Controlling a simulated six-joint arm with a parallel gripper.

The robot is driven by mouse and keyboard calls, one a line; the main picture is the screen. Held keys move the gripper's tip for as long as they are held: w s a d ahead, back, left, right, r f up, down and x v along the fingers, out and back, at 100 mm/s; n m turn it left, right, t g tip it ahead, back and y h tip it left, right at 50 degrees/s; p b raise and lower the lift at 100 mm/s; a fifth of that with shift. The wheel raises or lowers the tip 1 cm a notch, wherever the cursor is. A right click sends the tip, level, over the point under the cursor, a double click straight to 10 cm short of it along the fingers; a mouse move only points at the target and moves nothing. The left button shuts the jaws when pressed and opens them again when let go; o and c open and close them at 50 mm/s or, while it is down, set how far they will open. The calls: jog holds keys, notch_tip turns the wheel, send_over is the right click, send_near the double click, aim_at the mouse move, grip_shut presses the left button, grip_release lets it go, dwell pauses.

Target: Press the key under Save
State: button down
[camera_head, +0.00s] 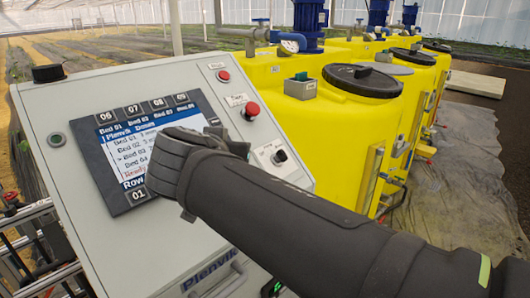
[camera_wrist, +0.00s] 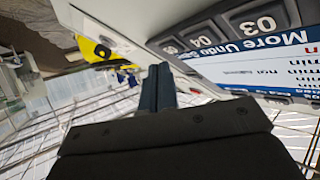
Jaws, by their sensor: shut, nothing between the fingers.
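A control panel has a dark-framed screen (camera_head: 110,155) with a list under the heading "Plenvik Doses". Keys 06 to 09 line its top edge. Key 01 (camera_head: 138,195) sits under "Row" at the bottom left; my arm hides the rest of the bottom row in the head view. In the wrist view, tilted, key 03 (camera_wrist: 265,22), key 04 (camera_wrist: 204,40) and key 05 (camera_wrist: 170,48) show near the labels "More" and "Undo".
Red buttons (camera_head: 251,110) and a black selector knob (camera_head: 280,156) are on the panel's right side. Yellow tanks (camera_head: 300,115) with blue pumps stand behind at the right. A pale board (camera_head: 476,84) lies beyond them.

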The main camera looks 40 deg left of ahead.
jog(key=shift+a+f, duration=0.1)
jog(key=shift+a+f, duration=0.2)
jog(key=shift+f, duration=0.05)
jog(key=shift+a+f, duration=0.25)
dwell(0.7)
dwell(0.4)
jog(key=shift+d+r, duration=0.55)
jog(key=shift+r, duration=0.1)
jog(key=shift+d+r, duration=1.65)
jog(key=shift+r, duration=0.15)
jog(key=shift+f, duration=0.1)
